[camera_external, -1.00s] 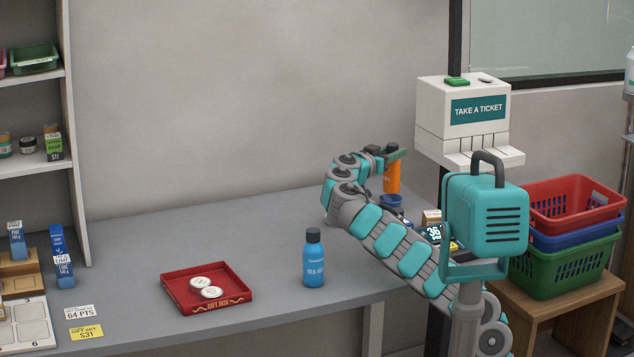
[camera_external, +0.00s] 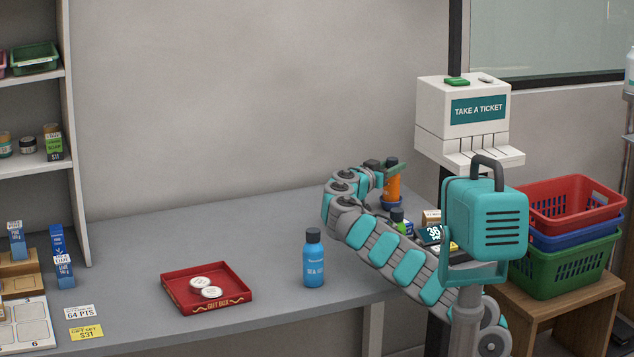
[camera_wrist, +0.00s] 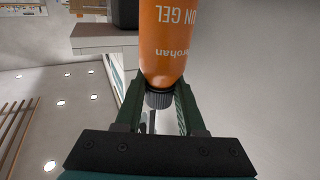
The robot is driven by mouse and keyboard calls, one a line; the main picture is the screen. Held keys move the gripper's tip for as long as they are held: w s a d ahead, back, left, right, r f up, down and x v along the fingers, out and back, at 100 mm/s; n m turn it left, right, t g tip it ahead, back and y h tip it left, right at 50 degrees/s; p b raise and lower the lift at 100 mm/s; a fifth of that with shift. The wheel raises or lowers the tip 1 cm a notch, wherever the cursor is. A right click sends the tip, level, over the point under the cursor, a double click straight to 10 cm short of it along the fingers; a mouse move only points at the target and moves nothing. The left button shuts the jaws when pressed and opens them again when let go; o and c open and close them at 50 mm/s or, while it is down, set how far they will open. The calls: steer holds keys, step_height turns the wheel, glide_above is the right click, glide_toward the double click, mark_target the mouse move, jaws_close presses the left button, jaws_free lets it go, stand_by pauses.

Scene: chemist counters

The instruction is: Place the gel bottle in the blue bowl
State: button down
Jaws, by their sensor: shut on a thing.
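The orange gel bottle (camera_external: 392,183) stands upright with a dark cap, at the far right of the counter. It also fills the top middle of the wrist view (camera_wrist: 170,40), where "UN GEL" reads upside down. My gripper (camera_external: 387,168) is shut on its upper part near the cap, with a finger on each side (camera_wrist: 158,95). The blue bowl (camera_external: 392,206) shows just under the bottle. The bottle's base is at or inside the bowl's rim; I cannot tell whether it touches the bottom. My arm hides part of the bowl's surroundings.
A green-labelled bottle (camera_external: 398,220) and small boxes (camera_external: 432,236) stand close in front of the bowl. A blue bottle (camera_external: 313,260) and a red tray (camera_external: 206,287) with two white tins are further left. The ticket machine (camera_external: 470,120) rises at the right.

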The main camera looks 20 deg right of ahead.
steer(key=shift+f, duration=0.25)
steer(key=c, duration=0.5)
jaws_free()
steer(key=shift+r, duration=0.15)
steer(key=shift+r+p, duration=0.5)
steer(key=shift+p, duration=0.15)
steer(key=b+v, duration=0.1)
steer(key=v, duration=0.4)
steer(key=shift+a+f, duration=0.1)
steer(key=shift+r, duration=3.5)
